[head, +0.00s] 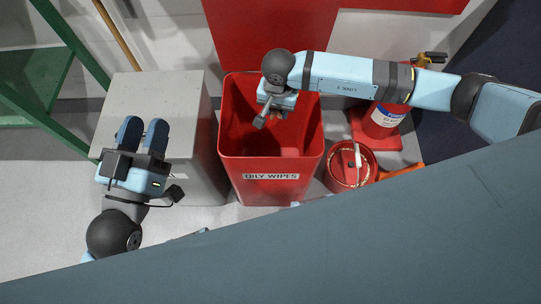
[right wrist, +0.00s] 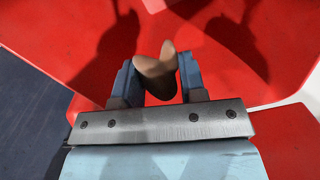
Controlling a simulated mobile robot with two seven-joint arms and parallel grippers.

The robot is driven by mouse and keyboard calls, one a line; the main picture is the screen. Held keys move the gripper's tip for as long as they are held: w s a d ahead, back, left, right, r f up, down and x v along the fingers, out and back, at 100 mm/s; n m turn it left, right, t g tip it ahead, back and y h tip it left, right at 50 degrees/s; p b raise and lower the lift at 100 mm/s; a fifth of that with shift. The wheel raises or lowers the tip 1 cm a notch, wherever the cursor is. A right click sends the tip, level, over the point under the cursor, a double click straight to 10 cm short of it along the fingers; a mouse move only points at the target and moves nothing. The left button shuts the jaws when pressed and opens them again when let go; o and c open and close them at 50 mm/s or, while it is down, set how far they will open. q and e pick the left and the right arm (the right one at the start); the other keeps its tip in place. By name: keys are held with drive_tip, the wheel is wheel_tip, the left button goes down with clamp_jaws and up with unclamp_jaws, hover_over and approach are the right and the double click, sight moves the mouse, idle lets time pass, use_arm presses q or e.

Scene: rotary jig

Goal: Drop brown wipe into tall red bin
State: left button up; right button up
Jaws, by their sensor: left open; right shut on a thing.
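The tall red bin (head: 271,178), labelled OILY WIPES, stands open in the middle of the head view. My right gripper (head: 274,116) is over the bin's opening and points down into it. In the right wrist view, my right gripper (right wrist: 157,85) is shut on the brown wipe (right wrist: 157,72), which bulges out between the fingers with red bin surfaces beyond it. In the head view the wipe (head: 275,119) is mostly hidden by the gripper. My left gripper (head: 142,133) is open and empty over the grey cabinet, left of the bin.
A grey cabinet (head: 185,92) stands left of the bin. A short round red can (head: 351,180) and a red container with a blue and white label (head: 386,115) stand to its right. A green frame (head: 62,75) is at the far left.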

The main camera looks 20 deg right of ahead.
drive_tip(key=o, duration=1)
wheel_tip(320, 180, up, 5)
drive_tip(key=shift+p, duration=0.85)
use_arm(q)
drive_tip(key=f, duration=0.1)
drive_tip(key=a+f+g+y+p, duration=0.1)
drive_tip(key=f, duration=0.1)
drive_tip(key=a+f+g+y+p, duration=0.1)
drive_tip(key=shift+w+f, duration=0.1)
drive_tip(key=shift+f, duration=0.25)
use_arm(e)
wheel_tip(320, 180, up, 9)
drive_tip(key=shift+f, duration=0.1)
